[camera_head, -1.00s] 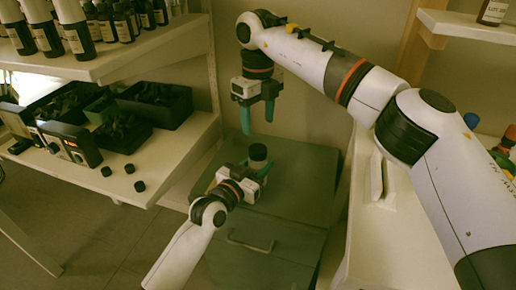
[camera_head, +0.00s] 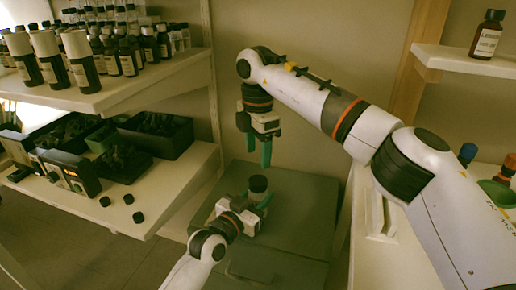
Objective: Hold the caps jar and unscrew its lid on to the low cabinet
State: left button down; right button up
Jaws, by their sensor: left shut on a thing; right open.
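The caps jar shows its dark lid (camera_head: 258,184) above my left gripper (camera_head: 257,199), which is shut on the jar's body. The jar looks upright over the low cabinet (camera_head: 312,196), a flat-topped grey-green unit. My fingers hide most of the jar's body, and I cannot tell whether its base touches the cabinet top. My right gripper (camera_head: 259,153) is open and empty, pointing down just above the lid, with its green fingertips apart from it.
Shelves on the left hold several bottles (camera_head: 82,62), dark trays (camera_head: 155,133) and loose black caps (camera_head: 129,199). On the right, a brown bottle (camera_head: 487,36) stands on a shelf above a pale counter (camera_head: 384,240). The cabinet's right side is clear.

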aim_at(258, 180)
jog(key=shift+f, duration=4)
